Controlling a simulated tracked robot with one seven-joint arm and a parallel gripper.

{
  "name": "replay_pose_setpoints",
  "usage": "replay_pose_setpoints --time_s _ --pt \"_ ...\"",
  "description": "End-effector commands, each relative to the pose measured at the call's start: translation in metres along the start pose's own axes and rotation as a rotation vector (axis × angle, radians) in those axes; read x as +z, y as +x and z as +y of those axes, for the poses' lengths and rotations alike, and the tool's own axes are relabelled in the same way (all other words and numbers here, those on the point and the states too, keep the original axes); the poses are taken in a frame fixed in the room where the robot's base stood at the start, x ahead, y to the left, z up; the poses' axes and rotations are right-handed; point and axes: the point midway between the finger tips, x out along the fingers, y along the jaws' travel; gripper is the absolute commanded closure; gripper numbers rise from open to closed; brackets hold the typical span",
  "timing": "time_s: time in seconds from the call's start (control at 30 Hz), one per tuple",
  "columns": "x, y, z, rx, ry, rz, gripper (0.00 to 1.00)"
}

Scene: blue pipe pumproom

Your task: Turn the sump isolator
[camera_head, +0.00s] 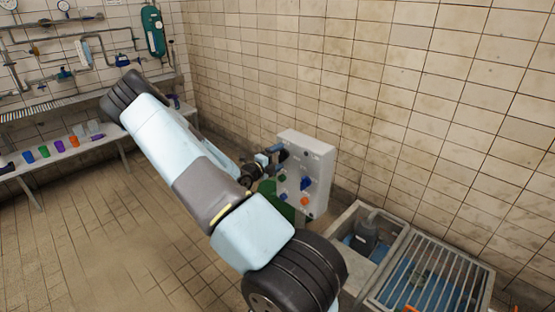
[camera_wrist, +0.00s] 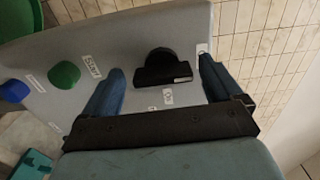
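A pale grey control panel (camera_head: 317,160) stands against the tiled wall, and its face fills much of the wrist view (camera_wrist: 60,55). A black rotary handle with a flat grip bar (camera_wrist: 163,70) sits on the panel between my gripper's fingers. Its small labels are too blurred to read, so I cannot confirm that it is the sump isolator. My gripper (camera_wrist: 161,66) is open, with one blue finger on each side of the handle and a visible gap to each. In the head view, my gripper (camera_head: 272,155) is at the panel's upper left, and the handle is mostly hidden.
A green knob (camera_wrist: 64,75) and a blue knob (camera_wrist: 14,91) are left of the handle. An orange knob (camera_head: 304,201) is low on the panel. A sump pit with a metal grating (camera_head: 437,270) lies right of the panel. A bench (camera_head: 20,165) with coloured cups stands left.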

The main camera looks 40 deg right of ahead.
Motion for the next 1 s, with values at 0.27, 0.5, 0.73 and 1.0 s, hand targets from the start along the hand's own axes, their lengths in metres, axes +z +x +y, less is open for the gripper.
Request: replay_pose_setpoints --time_s 0.27,0.5,0.73,1.0 --pt "-0.001 -0.001 -0.001 -0.001 0.001 0.002 0.06" --pt "0.0 -0.027 -0.001 -0.001 0.002 0.0 0.06" --pt "0.001 -0.073 0.0 -0.001 0.0 -0.002 0.06" --pt "0.0 -0.119 0.001 -0.001 0.0 0.0 0.06"
